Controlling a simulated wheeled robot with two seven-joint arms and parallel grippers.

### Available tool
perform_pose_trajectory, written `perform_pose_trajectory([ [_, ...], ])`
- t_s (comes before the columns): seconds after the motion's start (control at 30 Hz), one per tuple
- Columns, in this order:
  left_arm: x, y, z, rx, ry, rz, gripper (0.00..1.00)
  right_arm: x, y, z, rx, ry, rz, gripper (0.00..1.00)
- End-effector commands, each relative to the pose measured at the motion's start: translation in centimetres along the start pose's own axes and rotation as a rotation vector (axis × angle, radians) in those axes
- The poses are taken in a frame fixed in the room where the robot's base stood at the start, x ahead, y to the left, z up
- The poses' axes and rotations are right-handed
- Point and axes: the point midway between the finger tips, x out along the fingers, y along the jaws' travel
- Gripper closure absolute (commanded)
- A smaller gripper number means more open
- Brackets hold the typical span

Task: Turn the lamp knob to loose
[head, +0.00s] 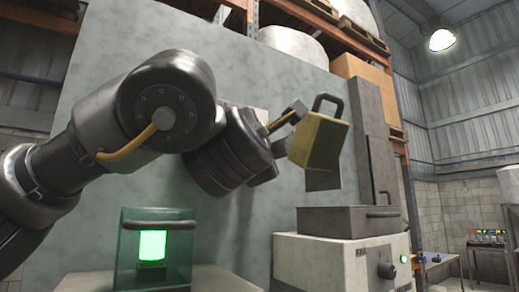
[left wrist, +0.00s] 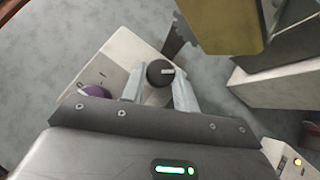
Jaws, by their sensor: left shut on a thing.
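The dark round knob (left wrist: 159,72) shows in the left wrist view on a pale panel (left wrist: 123,58). A light pointer mark on it points to the right of that picture. My left gripper (left wrist: 159,81) has its two grey fingers on either side of the knob and is shut on it. In the head view my left arm reaches in from the left, and its dark forearm hides the fingers and this knob. Any lettering around the knob is too small to read. My right gripper is in neither view.
A yellow box with a dark handle (head: 318,140) hangs close to my left wrist. A pale machine (head: 330,262) with a green light stands at right. A glass case (head: 126,257) with a green lamp (head: 152,245) stands below my arm. A purple round part (left wrist: 92,92) lies left of the knob.

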Motion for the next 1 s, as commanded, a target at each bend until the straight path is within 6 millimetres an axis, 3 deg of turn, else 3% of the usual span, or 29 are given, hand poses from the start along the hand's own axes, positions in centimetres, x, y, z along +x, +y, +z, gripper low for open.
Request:
perform_pose_trajectory([
  [0.1, -0.2, -0.6, -0.2, -0.057, 0.001, 0.059, 0.93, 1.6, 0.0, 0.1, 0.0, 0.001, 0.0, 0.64],
  [0.4, -0.1, -0.7, -0.1, -0.215, 0.001, 0.218, 0.93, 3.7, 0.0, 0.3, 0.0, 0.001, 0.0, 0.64],
  [1.0, 0.1, -0.6, 0.1, -0.365, 0.0, 0.366, 0.93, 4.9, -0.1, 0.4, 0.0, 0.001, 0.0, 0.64],
])
